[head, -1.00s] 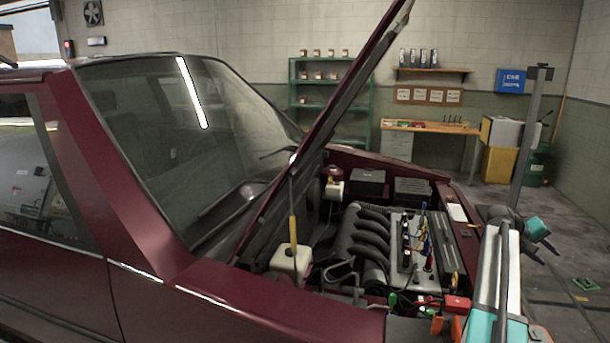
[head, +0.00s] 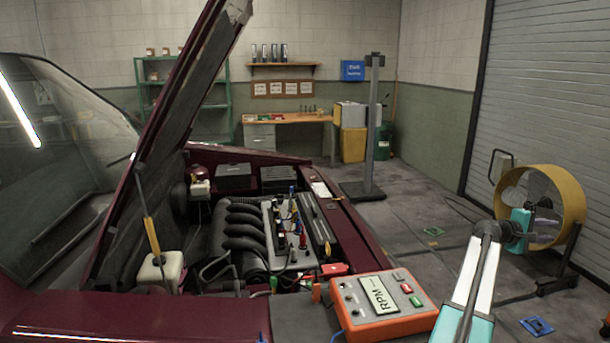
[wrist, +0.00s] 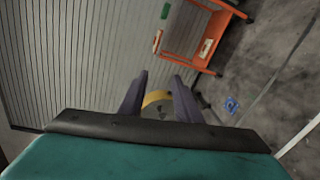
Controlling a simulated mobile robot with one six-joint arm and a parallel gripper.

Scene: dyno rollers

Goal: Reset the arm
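My arm (head: 475,275) reaches up from the lower right of the head view, with teal and white links. My gripper (head: 535,235) is at its end, in front of the yellow fan. In the wrist view my gripper (wrist: 160,80) shows two dark fingers standing apart with nothing between them but the distant fan behind. It is open and empty, held in the air.
A maroon car (head: 90,310) with its hood up fills the left. An orange RPM box (head: 385,305) sits by the engine bay, close to my arm. A yellow fan (head: 575,200) stands right. An orange cart (wrist: 192,35) shows in the wrist view. Open floor lies beyond.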

